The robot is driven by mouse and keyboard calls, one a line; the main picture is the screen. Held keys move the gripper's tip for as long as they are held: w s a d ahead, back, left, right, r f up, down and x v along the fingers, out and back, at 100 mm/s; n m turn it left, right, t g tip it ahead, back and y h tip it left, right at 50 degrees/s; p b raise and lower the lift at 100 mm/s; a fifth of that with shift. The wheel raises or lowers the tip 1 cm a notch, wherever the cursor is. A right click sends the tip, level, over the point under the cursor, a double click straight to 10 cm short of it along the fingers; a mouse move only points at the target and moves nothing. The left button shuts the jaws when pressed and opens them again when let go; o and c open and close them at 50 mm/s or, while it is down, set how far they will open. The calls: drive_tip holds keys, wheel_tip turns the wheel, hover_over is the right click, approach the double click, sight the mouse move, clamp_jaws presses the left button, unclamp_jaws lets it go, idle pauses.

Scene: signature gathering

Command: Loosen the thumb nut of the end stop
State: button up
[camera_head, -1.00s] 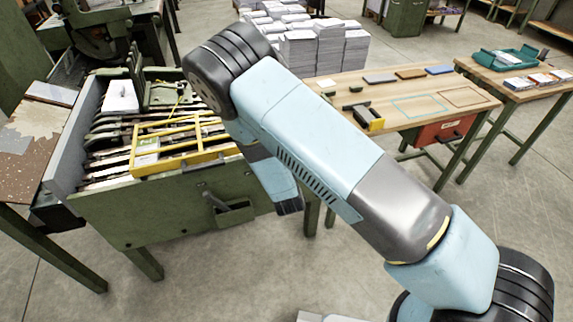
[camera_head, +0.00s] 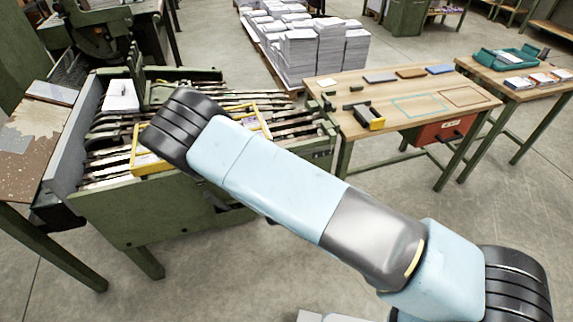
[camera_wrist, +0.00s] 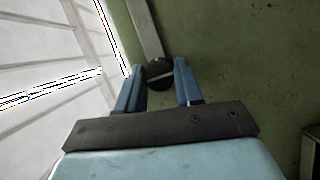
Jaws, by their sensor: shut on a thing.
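In the wrist view, a dark round thumb nut (camera_wrist: 159,74) with a pale slot-like mark sits at the end of a grey bar (camera_wrist: 146,30), against a green panel (camera_wrist: 215,55). My gripper (camera_wrist: 158,82) has its two blue fingers on either side of the nut, shut on it. The far side of the nut is hidden. In the head view my arm crosses the green machine (camera_head: 130,215) and hides my gripper and the nut.
A yellow frame (camera_head: 144,163) lies over the machine's dark bars, partly behind my arm. In the wrist view, pale slats (camera_wrist: 45,45) lie left of the fingers. A wooden table (camera_head: 345,90) stands to the right, with paper stacks (camera_head: 300,55) behind.

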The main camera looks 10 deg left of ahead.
drive_tip(key=shift+s+a+f, duration=0.1)
drive_tip(key=shift+s+f, duration=0.05)
drive_tip(key=shift+f, duration=0.05)
drive_tip(key=o, duration=0.8)
drive_tip(key=shift+c, duration=0.2)
drive_tip(key=shift+o, duration=1.4)
drive_tip(key=shift+r, duration=0.1)
drive_tip(key=s+d, duration=0.2)
drive_tip(key=s, duration=1.1)
drive_tip(key=shift+s+d+r, duration=0.15)
drive_tip(key=shift+s+r, duration=0.05)
drive_tip(key=shift+r, duration=0.15)
